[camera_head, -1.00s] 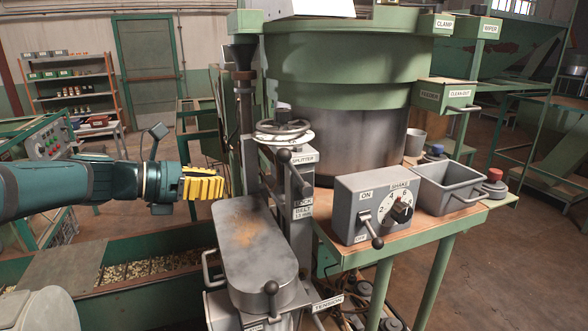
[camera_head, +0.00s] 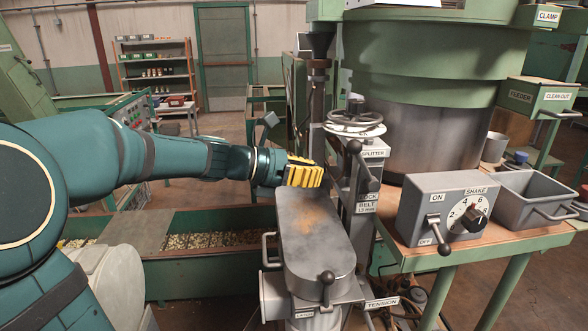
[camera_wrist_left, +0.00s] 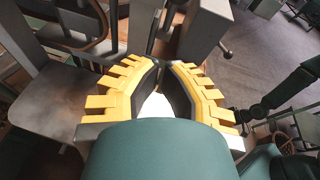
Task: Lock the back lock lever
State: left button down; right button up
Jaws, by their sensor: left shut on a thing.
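My left gripper (camera_head: 322,174), with yellow ribbed fingers, reaches in from the left above the grey rounded cover. A dark lever with a round knob (camera_head: 355,147) stands on the post near the splitter label. My right gripper is not in view.
The grey cover (camera_head: 312,240) lies below the gripper, with a black knob (camera_head: 327,278) at its front. A handwheel (camera_head: 354,120) stands above the post. The shake switch box (camera_head: 445,210) and a grey bin (camera_head: 540,197) sit on the bench to the right.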

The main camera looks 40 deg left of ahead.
aim_at(364, 164)
pick_arm(q)
jog(key=w+d, duration=0.3)
jog(key=w, duration=0.3)
jog(key=shift+d+r+p, duration=0.3)
jog(key=shift+r+p, duration=0.1)
jog(key=shift+r, duration=0.05)
